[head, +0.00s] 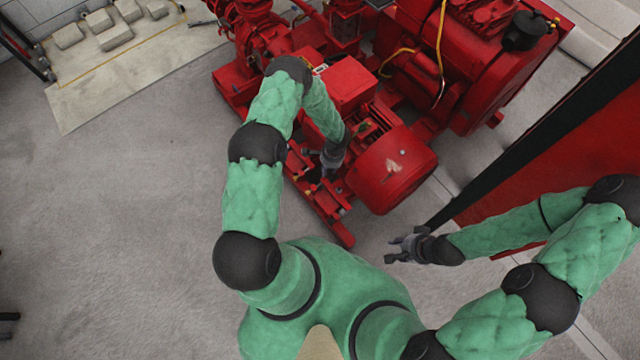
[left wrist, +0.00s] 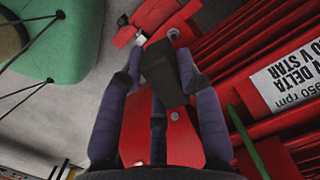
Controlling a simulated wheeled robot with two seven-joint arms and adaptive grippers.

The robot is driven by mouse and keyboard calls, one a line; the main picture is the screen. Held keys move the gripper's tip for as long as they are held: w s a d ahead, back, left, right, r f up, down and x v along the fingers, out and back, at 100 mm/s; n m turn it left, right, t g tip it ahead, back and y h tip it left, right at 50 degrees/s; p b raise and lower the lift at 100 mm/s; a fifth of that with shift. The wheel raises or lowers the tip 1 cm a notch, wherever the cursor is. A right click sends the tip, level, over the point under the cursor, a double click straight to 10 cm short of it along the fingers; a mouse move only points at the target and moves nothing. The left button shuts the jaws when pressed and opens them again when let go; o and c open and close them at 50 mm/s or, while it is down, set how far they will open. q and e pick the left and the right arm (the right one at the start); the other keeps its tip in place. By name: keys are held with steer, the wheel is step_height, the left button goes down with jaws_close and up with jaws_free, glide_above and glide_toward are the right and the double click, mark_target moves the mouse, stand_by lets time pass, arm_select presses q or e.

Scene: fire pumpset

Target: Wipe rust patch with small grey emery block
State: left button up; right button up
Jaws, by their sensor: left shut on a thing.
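My left gripper (head: 325,168) reaches down among the red pump parts, beside a red cylinder (head: 392,168). In the left wrist view its fingers (left wrist: 160,62) are shut on a small dark grey block (left wrist: 163,72). The block is above a red surface (left wrist: 180,130); I cannot tell whether it touches. A pale pinkish mark (head: 395,167) shows on the cylinder; I cannot tell whether it is the rust patch. No other patch stands out as rust. My right gripper (head: 396,248) is open and empty, over the floor in front of the cylinder.
A large red pumpset (head: 470,65) with yellow hoses fills the back. A red panel with a dark edge (head: 560,125) stands at the right. Pale blocks (head: 115,37) lie on a beige slab at the upper left. The grey floor (head: 130,220) at the left is clear.

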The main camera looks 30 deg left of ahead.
arm_select(q)
steer(key=s+a+f+m+b, duration=0.1)
steer(key=a+f+m+b, duration=0.15)
steer(key=f, duration=0.75)
steer(key=s+a+f+m+b, duration=0.1)
steer(key=f+m+b, duration=0.25)
steer(key=f, duration=0.65)
steer(key=b, duration=0.4)
glide_above(318, 197)
steer(key=shift+w+d+f, duration=0.1)
steer(key=shift+f, duration=1.45)
steer(key=shift+d+f, duration=0.1)
steer(key=shift+f, duration=1.4)
steer(key=shift+f, duration=0.9)
steer(key=shift+d, duration=0.1)
